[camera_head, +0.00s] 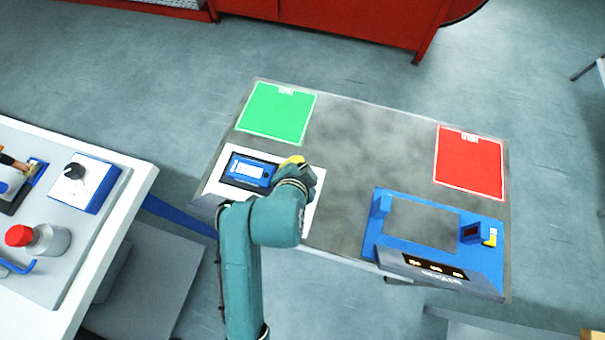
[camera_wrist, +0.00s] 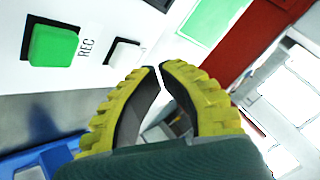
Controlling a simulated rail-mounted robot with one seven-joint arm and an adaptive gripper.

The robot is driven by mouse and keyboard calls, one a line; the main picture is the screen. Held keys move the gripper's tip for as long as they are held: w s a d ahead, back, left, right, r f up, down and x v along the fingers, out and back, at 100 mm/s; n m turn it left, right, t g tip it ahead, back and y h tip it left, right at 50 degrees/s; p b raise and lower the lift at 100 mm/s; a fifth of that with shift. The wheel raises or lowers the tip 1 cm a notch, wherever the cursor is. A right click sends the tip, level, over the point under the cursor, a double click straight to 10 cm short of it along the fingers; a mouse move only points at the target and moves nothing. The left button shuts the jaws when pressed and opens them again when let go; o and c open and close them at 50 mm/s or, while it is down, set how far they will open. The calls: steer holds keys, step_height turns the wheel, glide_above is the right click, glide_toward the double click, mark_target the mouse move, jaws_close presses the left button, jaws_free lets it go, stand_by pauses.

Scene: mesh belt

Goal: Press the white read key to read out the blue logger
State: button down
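The blue logger (camera_head: 249,171) lies in a dark cradle on a white panel (camera_head: 312,212) at the near left of the grey table. My gripper (camera_head: 292,162) is just right of it, over the panel, with my arm hiding part of the panel. In the wrist view, the white key (camera_wrist: 125,53) sits beside a green key (camera_wrist: 52,45) marked REC. My yellow gripper fingertips (camera_wrist: 158,67) are close together with nothing between them, just right of the white key in the picture. Whether they touch the panel I cannot tell. The white key's label does not show.
A green mat (camera_head: 277,113) lies behind the panel, and a red mat (camera_head: 469,164) at the right. A blue frame (camera_head: 375,238) with posts stands at the front right. A white bench (camera_head: 137,170) with a red button (camera_head: 19,236) is at the left. The table's middle is clear.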

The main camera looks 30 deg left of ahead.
steer(key=shift+f, duration=0.4)
steer(key=shift+f, duration=0.55)
stand_by(0.5)
steer(key=shift+r+p, duration=0.95)
steer(key=shift+p, duration=0.05)
steer(key=shift+r, duration=0.1)
step_height(320, 180, up, 5)
steer(key=p, duration=0.5)
stand_by(0.5)
